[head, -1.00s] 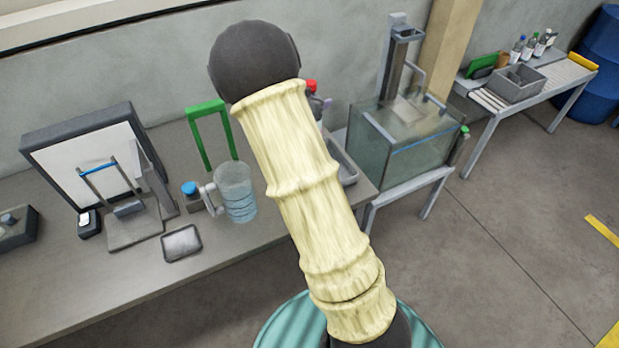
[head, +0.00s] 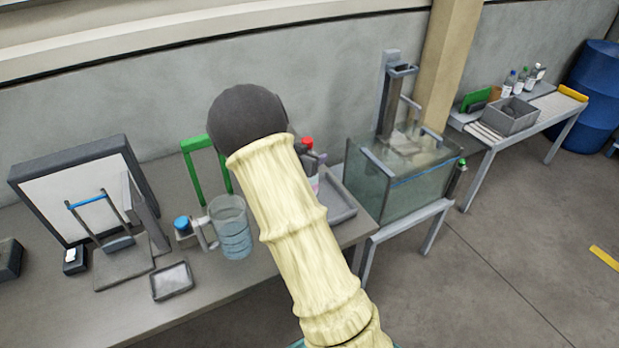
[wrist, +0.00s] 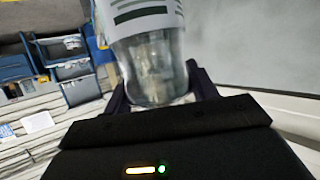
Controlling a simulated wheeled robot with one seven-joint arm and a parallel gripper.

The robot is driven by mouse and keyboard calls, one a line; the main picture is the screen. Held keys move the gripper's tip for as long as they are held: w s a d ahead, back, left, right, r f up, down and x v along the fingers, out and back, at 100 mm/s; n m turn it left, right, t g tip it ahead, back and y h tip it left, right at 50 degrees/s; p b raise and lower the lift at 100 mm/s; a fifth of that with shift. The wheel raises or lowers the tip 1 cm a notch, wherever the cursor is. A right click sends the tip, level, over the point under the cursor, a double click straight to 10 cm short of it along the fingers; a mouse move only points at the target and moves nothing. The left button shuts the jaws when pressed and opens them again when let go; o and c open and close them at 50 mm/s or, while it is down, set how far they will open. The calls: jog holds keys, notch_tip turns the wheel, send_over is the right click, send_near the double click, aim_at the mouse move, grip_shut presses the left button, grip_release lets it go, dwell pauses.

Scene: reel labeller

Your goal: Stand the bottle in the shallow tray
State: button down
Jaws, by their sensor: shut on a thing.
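My gripper (head: 318,158) is shut on a clear bottle with a red cap (head: 307,142), mostly hidden behind my arm in the head view. In the wrist view the bottle (wrist: 155,68) sits between the two dark fingers (wrist: 163,92), with a white printed label and clear body. The shallow grey tray (head: 347,215) lies at the right end of the bench, partly hidden by my arm. The bottle appears upright at the tray's left side. I cannot tell whether its base touches anything.
A clear jug (head: 231,235), a blue-capped container (head: 183,226), a green frame (head: 187,146) and a small dish (head: 172,281) stand left of my arm. A glass tank (head: 405,175) stands right of the bench.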

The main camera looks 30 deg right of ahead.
jog(key=shift+f, duration=0.85)
jog(key=shift+f, duration=1.85)
jog(key=shift+f, duration=0.2)
jog(key=shift+c, duration=2.2)
grip_release()
jog(key=shift+r, duration=0.2)
jog(key=v, duration=1.2)
jog(key=shift+b, duration=0.45)
